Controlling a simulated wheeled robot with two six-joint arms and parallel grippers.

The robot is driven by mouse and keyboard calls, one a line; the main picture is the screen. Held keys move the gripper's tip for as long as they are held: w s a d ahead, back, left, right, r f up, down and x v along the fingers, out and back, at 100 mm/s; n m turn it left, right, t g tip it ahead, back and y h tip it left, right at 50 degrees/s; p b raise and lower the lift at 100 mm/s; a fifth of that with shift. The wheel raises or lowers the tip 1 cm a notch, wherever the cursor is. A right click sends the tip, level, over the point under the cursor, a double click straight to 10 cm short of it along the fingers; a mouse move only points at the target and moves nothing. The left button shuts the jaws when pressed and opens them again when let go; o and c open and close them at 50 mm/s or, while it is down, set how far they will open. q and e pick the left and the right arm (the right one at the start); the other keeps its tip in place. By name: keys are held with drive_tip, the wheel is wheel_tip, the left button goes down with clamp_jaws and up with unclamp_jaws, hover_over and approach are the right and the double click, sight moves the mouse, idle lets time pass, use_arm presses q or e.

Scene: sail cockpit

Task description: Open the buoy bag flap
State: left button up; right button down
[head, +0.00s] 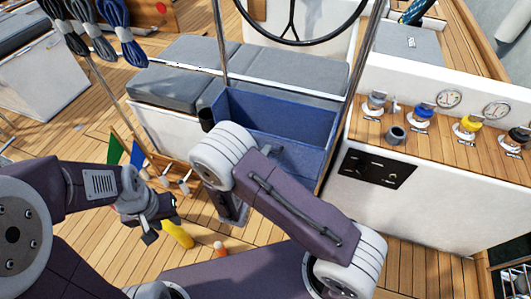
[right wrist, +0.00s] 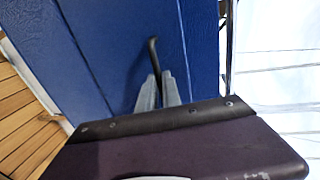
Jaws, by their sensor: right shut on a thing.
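The blue buoy bag (head: 275,112) stands against the grey-cushioned bench in the head view. Its upper part looks like an open recess, with a lighter blue panel (head: 300,160) below; my right arm covers much of its front. In the right wrist view a blue panel (right wrist: 125,50), which I take for the flap, fills the upper left. A dark bent handle (right wrist: 153,55) stands out from it, its lower end between the fingers of my right gripper (right wrist: 158,90), which is shut on it. In the head view those fingers are hidden. My left gripper (head: 160,222) is empty, its fingers apart, above the deck.
A yellow object (head: 178,234) and a small orange-and-white one (head: 220,248) are on the deck near my left gripper. Green and blue flags (head: 138,155) stand left of the bag. A white console (head: 410,140) with winches is at right, and a steering wheel (head: 295,38) is above.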

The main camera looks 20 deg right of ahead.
drive_tip(key=s+a+f+t+h+b, duration=0.1)
drive_tip(key=s+a+f+t+b, duration=0.1)
drive_tip(key=f+b, duration=0.5)
drive_tip(key=s+a+f+t+h+b, duration=0.2)
drive_tip(key=s+a+f+b, duration=0.2)
drive_tip(key=s+f+b, duration=0.3)
drive_tip(key=shift+f+t+b, duration=0.3)
drive_tip(key=shift+f+t, duration=0.1)
drive_tip(key=shift+f, duration=0.5)
